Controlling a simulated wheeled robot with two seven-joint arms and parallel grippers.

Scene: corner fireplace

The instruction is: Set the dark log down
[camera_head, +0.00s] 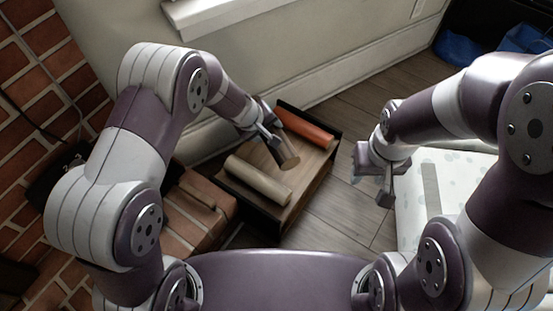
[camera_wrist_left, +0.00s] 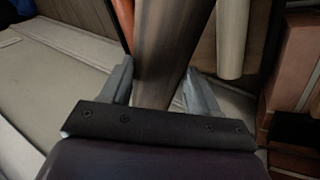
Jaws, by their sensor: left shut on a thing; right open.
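The dark log (camera_head: 287,154) is brown with a paler end. My left gripper (camera_head: 270,138) is shut on it near its far end. In the left wrist view the dark log (camera_wrist_left: 172,45) runs away from between the two fingers. It is over the dark-walled box (camera_head: 328,158), between an orange log and a pale log. I cannot tell whether it touches the box floor. My right gripper (camera_head: 371,186) is open and empty, to the right of the box.
The orange log (camera_head: 305,127) lies along the box's far side, and the pale log (camera_head: 258,180) lies at its near side. Brick blocks (camera_head: 198,210) stand left of the box. A white patterned surface (camera_head: 440,190) is at right. Wooden floor (camera_head: 345,215) shows between.

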